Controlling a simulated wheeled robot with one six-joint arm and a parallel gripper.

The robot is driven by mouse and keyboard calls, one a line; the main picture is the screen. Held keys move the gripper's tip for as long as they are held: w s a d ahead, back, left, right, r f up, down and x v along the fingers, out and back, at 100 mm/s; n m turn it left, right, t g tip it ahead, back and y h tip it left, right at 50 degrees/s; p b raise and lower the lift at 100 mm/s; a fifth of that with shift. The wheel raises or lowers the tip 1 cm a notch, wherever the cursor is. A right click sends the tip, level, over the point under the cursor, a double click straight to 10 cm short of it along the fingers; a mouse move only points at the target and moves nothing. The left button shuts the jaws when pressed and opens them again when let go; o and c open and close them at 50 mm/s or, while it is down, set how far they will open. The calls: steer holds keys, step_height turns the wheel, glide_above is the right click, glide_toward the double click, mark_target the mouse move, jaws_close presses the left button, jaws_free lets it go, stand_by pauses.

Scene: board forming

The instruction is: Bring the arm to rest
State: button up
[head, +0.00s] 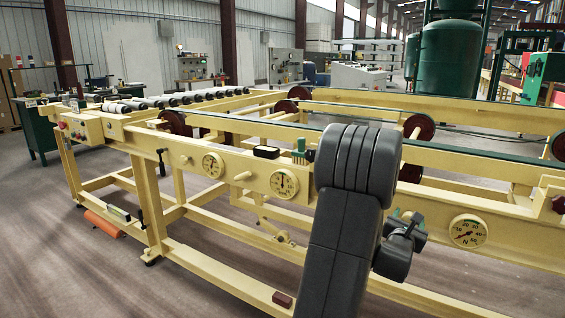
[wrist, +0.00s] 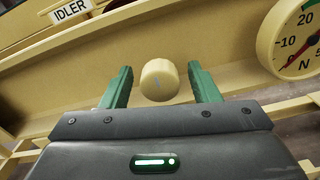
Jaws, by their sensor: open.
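My arm (head: 345,215) is the dark grey limb at the centre right of the head view, bent in front of the cream machine frame. My gripper (wrist: 159,75) shows in the wrist view with its two green fingers apart. A round cream knob (wrist: 159,82) on the frame's rail appears between the fingers, with a visible gap on each side. I cannot tell how deep the fingers reach around it. In the head view my gripper (head: 405,226) is small and partly hidden by my arm, close to the rail and left of a dial marked N (head: 468,231).
The dial also shows in the wrist view (wrist: 297,40), right of the fingers, and an IDLER label (wrist: 72,10) is at upper left. Two more dials (head: 213,165) (head: 284,183) and a cream knob (head: 242,176) sit along the rail. A small dark red block (head: 283,299) lies on the lower beam.

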steer(key=shift+w+d, duration=0.25)
steer(key=shift+w, duration=0.15)
steer(key=shift+s+a, duration=0.1)
